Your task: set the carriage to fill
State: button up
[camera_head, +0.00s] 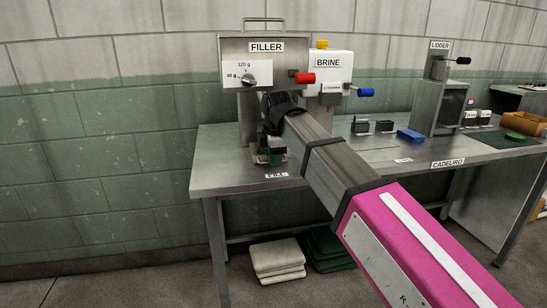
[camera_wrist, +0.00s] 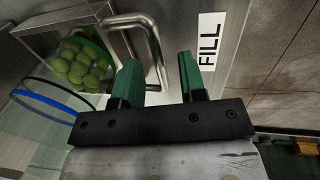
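The carriage shows in the wrist view as a metal frame with a bent tube handle (camera_wrist: 157,45). A clear container of green olives (camera_wrist: 78,62) with a green band sits beside the handle. The white FILL label (camera_wrist: 208,40) lies on the steel surface to the right. My gripper (camera_wrist: 158,75) has two green fingers spread apart, one on each side of the handle's bar; I cannot tell whether either touches it. In the head view my gripper (camera_head: 268,152) is low in front of the filler (camera_head: 266,70), above the FILL label (camera_head: 277,175), and my arm hides most of the carriage.
A clear vessel with a blue ring (camera_wrist: 45,106) is left of my gripper.

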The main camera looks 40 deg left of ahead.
notch_tip(320, 180, up, 7)
jog(key=s+d, duration=0.1)
dwell(0.4)
jog(key=shift+d, duration=0.1)
dwell(0.3)
